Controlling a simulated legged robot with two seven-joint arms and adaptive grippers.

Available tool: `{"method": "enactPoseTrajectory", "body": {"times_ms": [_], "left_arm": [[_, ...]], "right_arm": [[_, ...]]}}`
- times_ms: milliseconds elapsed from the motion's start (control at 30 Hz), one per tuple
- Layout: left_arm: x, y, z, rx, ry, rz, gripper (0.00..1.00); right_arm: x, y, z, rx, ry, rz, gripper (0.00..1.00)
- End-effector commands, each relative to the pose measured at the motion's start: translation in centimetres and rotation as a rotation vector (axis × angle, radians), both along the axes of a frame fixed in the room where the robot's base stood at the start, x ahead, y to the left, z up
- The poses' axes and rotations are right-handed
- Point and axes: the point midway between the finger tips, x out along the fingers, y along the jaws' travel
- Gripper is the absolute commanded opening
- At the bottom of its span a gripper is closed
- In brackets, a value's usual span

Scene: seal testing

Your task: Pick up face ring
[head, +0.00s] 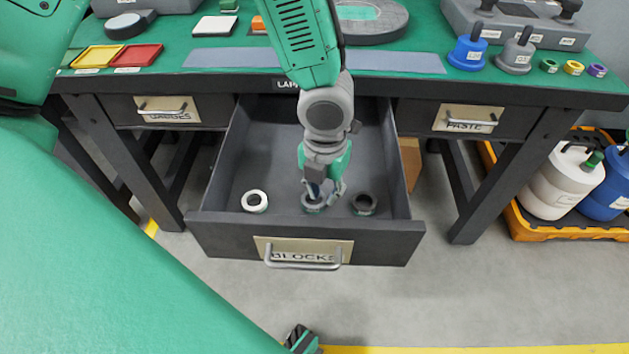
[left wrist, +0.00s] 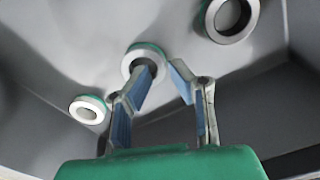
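Three face rings lie flat in the open drawer (head: 223,231). A white ring (head: 255,201) is at the left, and also shows in the left wrist view (left wrist: 88,108). A grey ring (head: 314,206) is in the middle and a dark ring (head: 364,204) is at the right. My left gripper (head: 325,194) points down over the middle ring and partly covers it. A dark and green part at the bottom edge may be my right gripper (head: 300,338).
The drawer's walls and front surround the rings. The green bench top (head: 420,90) overhangs behind, with trays, coloured parts and a round plate (head: 368,22) on it. An orange tray with containers (head: 560,180) stands on the floor at the right.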

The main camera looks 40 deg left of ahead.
Motion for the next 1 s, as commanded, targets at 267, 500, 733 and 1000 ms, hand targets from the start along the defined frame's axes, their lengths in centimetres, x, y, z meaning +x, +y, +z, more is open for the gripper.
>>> {"method": "enactPoseTrajectory", "body": {"times_ms": [267, 500, 733, 1000], "left_arm": [[-0.1, 0.0, -3.0, 0.0, -0.001, -0.001, 0.18], [-0.1, 0.0, -2.8, 0.0, -0.001, -0.001, 0.0], [-0.1, 0.0, -2.8, 0.0, -0.001, -0.001, 0.0], [-0.1, 0.0, 0.1, -0.002, -0.003, -0.001, 0.0]], "right_arm": [[0.0, 0.0, -1.9, 0.0, 0.001, 0.0, 0.4], [0.0, 0.0, -1.7, 0.0, 0.0, 0.0, 0.4], [0.0, 0.0, -1.7, 0.0, 0.0, 0.0, 0.4], [0.0, 0.0, -0.1, 0.0, 0.0, 0.0, 0.4]]}}
